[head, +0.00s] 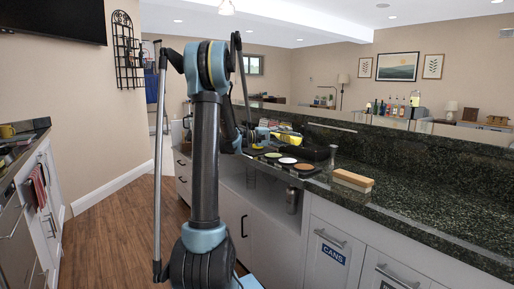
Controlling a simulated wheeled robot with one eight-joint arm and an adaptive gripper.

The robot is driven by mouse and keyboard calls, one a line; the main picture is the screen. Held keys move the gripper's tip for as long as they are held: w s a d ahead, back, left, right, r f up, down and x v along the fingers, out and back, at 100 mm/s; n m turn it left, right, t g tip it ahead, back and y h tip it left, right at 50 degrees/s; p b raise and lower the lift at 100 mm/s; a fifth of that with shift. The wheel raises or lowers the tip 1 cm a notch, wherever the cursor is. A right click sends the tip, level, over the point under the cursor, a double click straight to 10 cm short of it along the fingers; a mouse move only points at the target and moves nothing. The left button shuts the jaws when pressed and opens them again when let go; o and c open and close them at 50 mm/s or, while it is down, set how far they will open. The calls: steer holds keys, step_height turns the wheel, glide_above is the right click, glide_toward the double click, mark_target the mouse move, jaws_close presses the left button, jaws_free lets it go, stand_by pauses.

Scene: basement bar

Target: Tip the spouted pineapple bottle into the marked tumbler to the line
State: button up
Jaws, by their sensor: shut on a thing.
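My gripper (268,134) is small and partly hidden behind my arm, above the bar counter near the middle of the head view. It is shut on a yellow bottle (289,138), which looks tilted well over toward the right. The bottle's spout and label cannot be made out at this size. I cannot pick out the marked tumbler or its line. A slim, pale upright thing (332,156) stands just right of the bottle, too small to identify. No liquid stream can be seen.
Round dishes with green (272,155), white (287,160) and brown (304,166) contents sit along the counter's front edge. A wooden-topped block (352,180) lies to their right. A raised dark stone ledge (400,137) runs behind. The counter farther right is clear.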

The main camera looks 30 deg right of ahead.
mark_target(277, 132)
steer(key=shift+w+f+m+t+y, duration=0.2)
steer(key=shift+f+m, duration=0.2)
steer(key=shift+m, duration=0.2)
steer(key=shift+w+f+m+t+y, duration=0.1)
steer(key=shift+f+m+y, duration=0.1)
steer(key=shift+f+m, duration=0.3)
steer(key=w+r+m, duration=0.1)
steer(key=m, duration=0.1)
steer(key=w+r+m+t+y, duration=0.1)
steer(key=m, duration=0.1)
steer(key=shift+w+a+r+t+y, duration=0.2)
steer(key=shift+r+t+y, duration=0.1)
steer(key=shift+r, duration=0.1)
step_height(277, 132, up, 3)
steer(key=m+t+y, duration=0.1)
steer(key=m+t, duration=0.1)
steer(key=m, duration=0.2)
steer(key=shift+f, duration=0.15)
step_height(277, 132, up, 2)
steer(key=m+t, duration=0.2)
steer(key=m, duration=0.1)
steer(key=shift+y, duration=0.3)
